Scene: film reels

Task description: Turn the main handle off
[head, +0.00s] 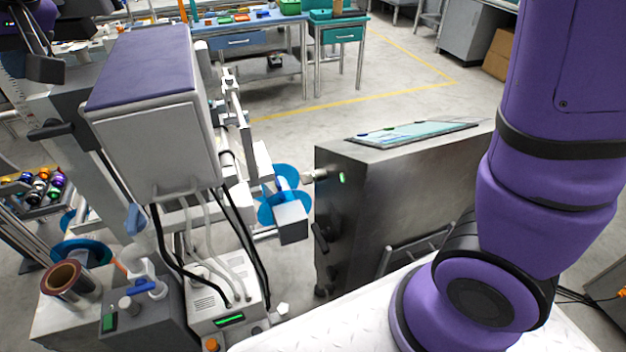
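I cannot tell for certain which part is the main handle. On the film machine at left, a blue lever (135,218) hangs below the purple-topped grey housing (150,120). A small blue handle (149,288) lies across white fittings above the grey control box (150,318) at the lower left. A black handle (50,129) sticks out at the machine's left side. Another black handle (320,242) is on the front of the dark metal cabinet (400,180).
Blue film reels (285,195) stand between machine and cabinet. Hoses and cables (205,250) run to a white box with a green display (229,320). A brown roll (66,280) stands at lower left. Workbenches (250,40) are behind, with open floor (400,100) before them.

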